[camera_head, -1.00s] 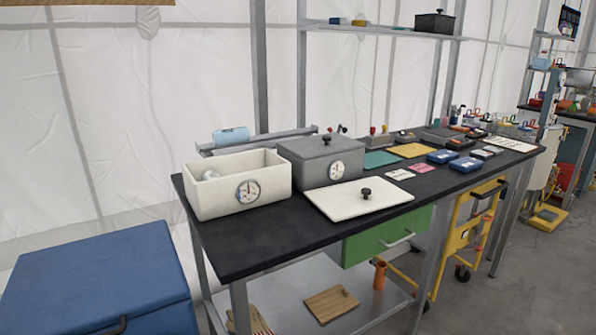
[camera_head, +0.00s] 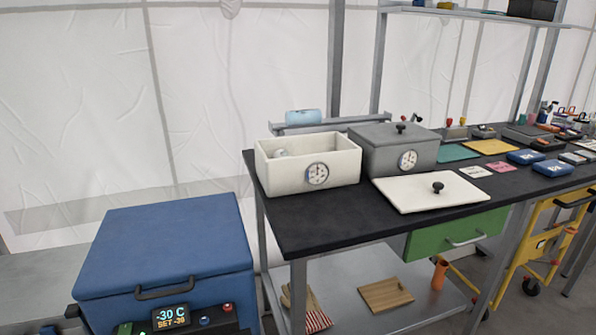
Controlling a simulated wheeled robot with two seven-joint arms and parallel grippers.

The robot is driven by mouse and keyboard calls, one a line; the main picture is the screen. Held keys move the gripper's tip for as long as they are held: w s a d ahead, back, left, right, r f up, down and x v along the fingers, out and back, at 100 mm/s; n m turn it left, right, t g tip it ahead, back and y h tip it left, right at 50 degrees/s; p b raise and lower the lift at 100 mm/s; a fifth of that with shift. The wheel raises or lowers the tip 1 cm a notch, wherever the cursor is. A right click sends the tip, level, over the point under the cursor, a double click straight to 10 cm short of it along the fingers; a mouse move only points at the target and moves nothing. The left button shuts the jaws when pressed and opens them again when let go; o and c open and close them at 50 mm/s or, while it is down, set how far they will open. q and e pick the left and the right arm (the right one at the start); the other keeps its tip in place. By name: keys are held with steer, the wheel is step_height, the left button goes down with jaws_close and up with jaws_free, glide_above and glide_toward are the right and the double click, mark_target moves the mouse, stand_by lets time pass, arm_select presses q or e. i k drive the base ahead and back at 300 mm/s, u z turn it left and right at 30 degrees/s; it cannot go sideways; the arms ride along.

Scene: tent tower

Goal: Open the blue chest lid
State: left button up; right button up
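The blue chest (camera_head: 215,287) stands at the lower left, left of the black-topped table. Its blue lid (camera_head: 170,240) is shut flat on top. A dark handle (camera_head: 165,288) sits on the lid's front edge. Below the handle, a small display reads -30 C and SET -30, with buttons beside it. The chest's lower part is cut off by the frame. Neither of my grippers is in view.
The black table (camera_head: 310,235) stands right of the chest, with a white open box (camera_head: 275,178), a grey lidded box (camera_head: 385,158) and a white lid (camera_head: 405,197) on it. A lower shelf holds a wooden board (camera_head: 386,294). A white tent wall is behind.

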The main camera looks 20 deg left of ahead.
mark_target(136, 248)
steer(key=u, duration=1.2)
steer(key=k, duration=0.3)
steer(key=u, duration=0.7)
